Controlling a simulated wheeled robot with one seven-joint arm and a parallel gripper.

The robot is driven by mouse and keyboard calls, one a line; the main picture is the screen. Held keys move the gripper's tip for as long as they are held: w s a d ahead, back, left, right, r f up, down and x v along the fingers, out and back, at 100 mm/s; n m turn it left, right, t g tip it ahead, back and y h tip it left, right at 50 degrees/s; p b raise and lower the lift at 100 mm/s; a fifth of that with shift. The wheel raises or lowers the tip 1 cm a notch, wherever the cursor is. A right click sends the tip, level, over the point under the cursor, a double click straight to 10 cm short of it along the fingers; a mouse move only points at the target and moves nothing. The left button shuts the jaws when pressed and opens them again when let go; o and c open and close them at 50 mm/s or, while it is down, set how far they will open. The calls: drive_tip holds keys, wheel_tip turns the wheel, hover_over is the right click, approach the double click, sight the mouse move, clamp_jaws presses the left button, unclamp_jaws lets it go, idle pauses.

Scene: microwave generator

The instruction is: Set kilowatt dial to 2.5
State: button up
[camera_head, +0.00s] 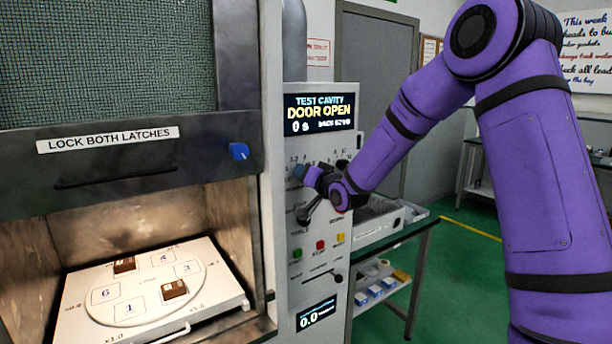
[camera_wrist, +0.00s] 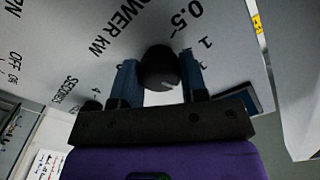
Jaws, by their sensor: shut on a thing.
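The kilowatt dial is a round black knob (camera_wrist: 160,68) on the grey control panel (camera_wrist: 225,50). In the wrist view, "POWER kW" is printed to its left and "0.5" and "1" to its upper right. My gripper (camera_wrist: 159,80) has one blue finger on each side of the knob and is shut on it. I cannot read which value the dial points at. In the head view my gripper (camera_head: 302,172) is at the upper part of the panel, below the "DOOR OPEN" display (camera_head: 319,113), and hides the dial.
Below my gripper are a dark knob (camera_head: 306,212) and green, red (camera_head: 320,245) and yellow buttons. A lower display (camera_head: 316,315) reads 0.0. At left the cavity is open, with brown blocks (camera_head: 174,289) on a white tray (camera_head: 225,290). A side table (camera_head: 385,250) stands at right.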

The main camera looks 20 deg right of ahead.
drive_tip(key=m, duration=0.4)
drive_tip(key=shift+d+m, duration=0.1)
drive_tip(key=shift+m, duration=0.3)
drive_tip(key=m, duration=0.3)
drive_tip(key=shift+f+m, duration=0.1)
drive_tip(key=shift+m, duration=0.2)
drive_tip(key=m, duration=0.4)
drive_tip(key=shift+m, duration=2.2)
drive_tip(key=o, duration=0.9)
drive_tip(key=shift+o, duration=0.2)
drive_tip(key=v, duration=1)
drive_tip(key=shift+s, duration=0.4)
